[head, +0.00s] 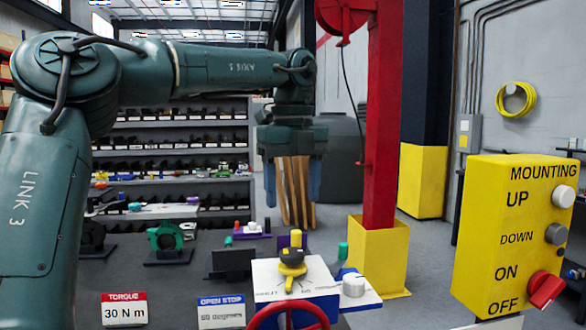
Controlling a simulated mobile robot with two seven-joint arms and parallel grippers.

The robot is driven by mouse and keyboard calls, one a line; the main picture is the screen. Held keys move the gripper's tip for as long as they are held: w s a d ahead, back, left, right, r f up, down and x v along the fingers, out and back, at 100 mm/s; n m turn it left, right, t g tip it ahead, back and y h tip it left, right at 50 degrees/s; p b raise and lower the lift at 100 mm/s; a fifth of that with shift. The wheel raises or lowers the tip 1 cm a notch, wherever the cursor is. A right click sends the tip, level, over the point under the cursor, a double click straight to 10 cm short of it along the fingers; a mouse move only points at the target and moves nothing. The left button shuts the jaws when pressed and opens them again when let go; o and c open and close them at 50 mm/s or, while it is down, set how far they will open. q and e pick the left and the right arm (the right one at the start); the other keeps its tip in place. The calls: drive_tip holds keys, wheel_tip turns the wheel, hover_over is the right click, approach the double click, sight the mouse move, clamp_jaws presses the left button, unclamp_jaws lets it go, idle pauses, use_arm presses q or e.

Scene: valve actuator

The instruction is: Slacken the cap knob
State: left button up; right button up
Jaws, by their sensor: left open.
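The valve actuator is a white box (271,282) at the bottom centre of the head view. A yellow and black pointer knob (291,258) stands on its top. A round white knob (353,284), which looks like the cap knob, sits at its right side on a blue-edged white part. A red handwheel (318,313) is at its front, cut off by the lower frame edge. My left gripper (293,185) hangs above and behind the actuator in the picture, pointing down. My right gripper does not show.
A yellow control box (508,235) with knobs stands at right. A red post (383,120) with a yellow base rises behind the actuator. A torque sign (125,309) reading 30 N m and an open stop sign (221,311) stand front left. Shelves (170,160) with parts fill the back.

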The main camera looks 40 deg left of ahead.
use_arm(q)
drive_tip(key=shift+r, duration=1.5)
